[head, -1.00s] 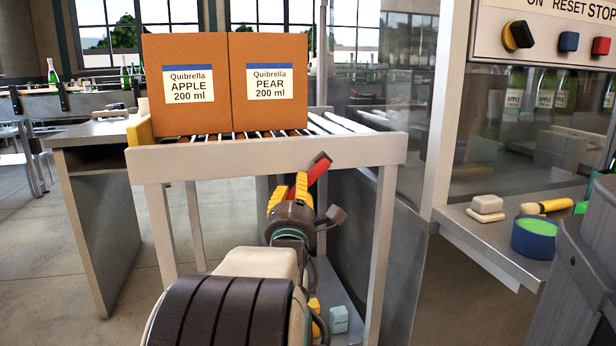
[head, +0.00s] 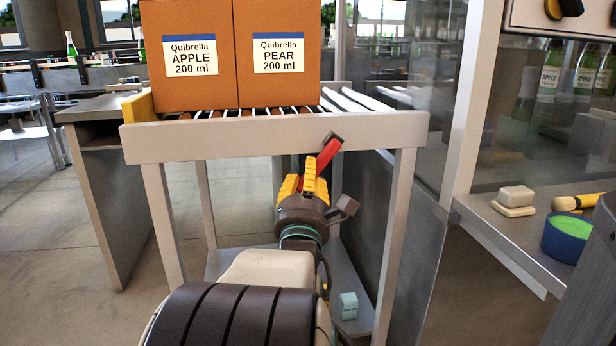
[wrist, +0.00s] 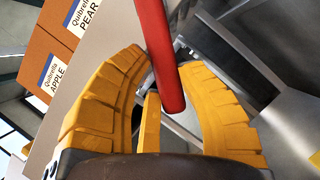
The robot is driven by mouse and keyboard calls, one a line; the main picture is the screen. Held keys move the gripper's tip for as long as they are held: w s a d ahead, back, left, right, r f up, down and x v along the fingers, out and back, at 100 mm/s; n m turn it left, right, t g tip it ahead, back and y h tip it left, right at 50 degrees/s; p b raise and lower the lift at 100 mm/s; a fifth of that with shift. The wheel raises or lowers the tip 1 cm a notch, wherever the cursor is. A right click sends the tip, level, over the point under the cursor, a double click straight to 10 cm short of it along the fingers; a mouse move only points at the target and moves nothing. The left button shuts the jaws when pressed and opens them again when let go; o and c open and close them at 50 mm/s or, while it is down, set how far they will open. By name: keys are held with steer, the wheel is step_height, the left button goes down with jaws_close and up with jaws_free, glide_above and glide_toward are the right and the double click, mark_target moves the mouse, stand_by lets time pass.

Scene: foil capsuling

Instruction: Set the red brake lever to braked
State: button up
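The red brake lever (head: 327,156) is at the front of the conveyor frame (head: 270,137), below its front rail and right of the middle. It slants up to the right, ending at a dark bracket by the rail. My gripper (head: 308,180), with yellow fingers, is at the lever's lower end. In the wrist view the red lever (wrist: 160,55) comes down from the top, its rounded end between the yellow fingers of my gripper (wrist: 165,68). The lever's pivot is hidden.
Two cardboard boxes, APPLE (head: 188,60) and PEAR (head: 277,55), stand on the rollers above. A grey panel is close on the right, with a shelf (head: 500,225) bearing a blue tub (head: 567,238). A pale blue block (head: 348,305) lies on the lower shelf. Open floor is left.

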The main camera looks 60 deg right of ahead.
steer(key=o, duration=0.5)
steer(key=shift+o, duration=0.2)
